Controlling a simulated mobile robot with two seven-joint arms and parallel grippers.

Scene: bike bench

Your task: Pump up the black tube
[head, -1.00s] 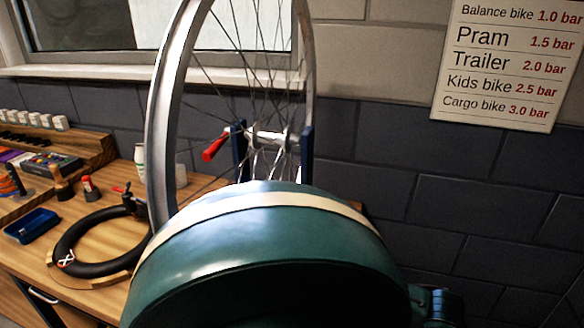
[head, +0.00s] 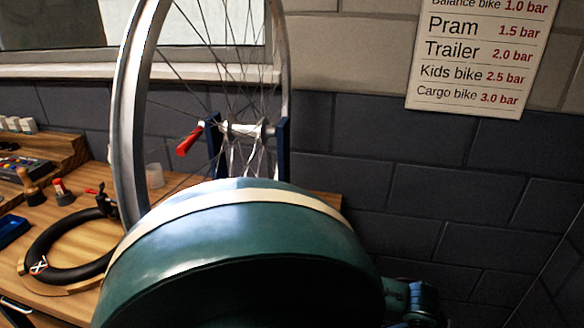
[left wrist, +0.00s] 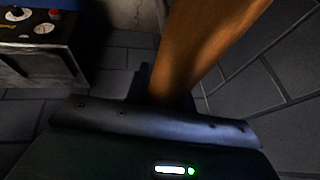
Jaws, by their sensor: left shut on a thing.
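The black tube (head: 62,272), a ring, lies on the wooden bench at the left of the head view. A white-and-red cross mark is on its near side, and a dark valve part (head: 104,199) stands at its far right. The bike wheel partly hides that side. In the left wrist view my left gripper (left wrist: 168,92) is shut on a smooth orange-brown, wood-like piece (left wrist: 205,45) that runs up to the right. Its far end is out of frame. My left gripper is not visible in the head view. My right gripper is not in view.
A wheel (head: 128,105) stands upright behind a large green rounded body with a cream band, which blocks the lower middle. A sign (head: 480,55) lists pressures. A dark box with dials (left wrist: 40,45) is upper left in the wrist view. A blue tray (head: 12,231) lies left.

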